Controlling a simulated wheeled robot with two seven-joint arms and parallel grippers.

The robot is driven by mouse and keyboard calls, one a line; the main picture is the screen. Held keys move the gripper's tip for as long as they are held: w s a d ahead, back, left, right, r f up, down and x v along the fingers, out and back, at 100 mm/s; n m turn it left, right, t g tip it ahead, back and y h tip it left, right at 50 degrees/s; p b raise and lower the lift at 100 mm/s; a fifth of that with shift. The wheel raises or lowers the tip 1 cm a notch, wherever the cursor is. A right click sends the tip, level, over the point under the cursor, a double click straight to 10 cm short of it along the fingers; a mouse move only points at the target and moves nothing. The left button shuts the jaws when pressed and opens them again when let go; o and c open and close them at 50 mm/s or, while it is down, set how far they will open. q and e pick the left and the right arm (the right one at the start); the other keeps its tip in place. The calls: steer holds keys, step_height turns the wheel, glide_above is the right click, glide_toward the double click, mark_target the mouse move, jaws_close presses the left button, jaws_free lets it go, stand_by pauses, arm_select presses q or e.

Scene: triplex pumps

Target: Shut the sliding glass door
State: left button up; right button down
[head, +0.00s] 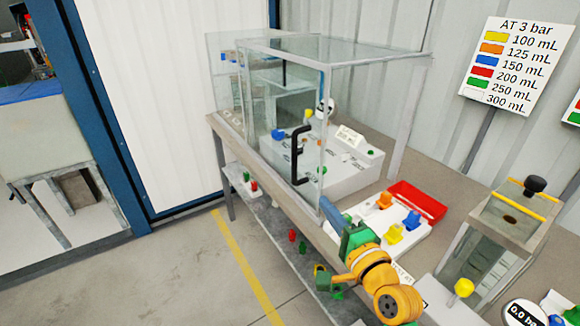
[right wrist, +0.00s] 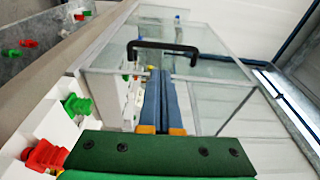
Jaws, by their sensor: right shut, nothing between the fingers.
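The sliding glass door (head: 280,110) is a clear pane on the front of a glass cabinet, with a black bar handle (head: 298,155) standing upright near its right edge. The pane outlines overlap, so I cannot tell how far the door is open. My right gripper (head: 328,207) is shut and empty, with its blue fingers low and to the right of the handle, by the cabinet's lower front corner. In the right wrist view the blue fingers (right wrist: 160,85) lie together and point towards the handle (right wrist: 163,47), with a visible gap. My left gripper is not in view.
A white block (head: 340,170) with small parts stands inside the cabinet. A white tray with coloured valves and a red bin (head: 418,200) lie on the bench right of it. A clear-walled stand (head: 500,230) is farther right. Floor in front of the bench is free.

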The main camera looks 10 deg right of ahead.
mark_target(296, 164)
steer(key=w, duration=0.4)
steer(key=w+a, duration=0.1)
steer(key=w, duration=0.4)
steer(key=w+a, duration=0.1)
steer(key=w, duration=0.4)
steer(key=shift+p, duration=0.35)
steer(key=shift+r, duration=0.1)
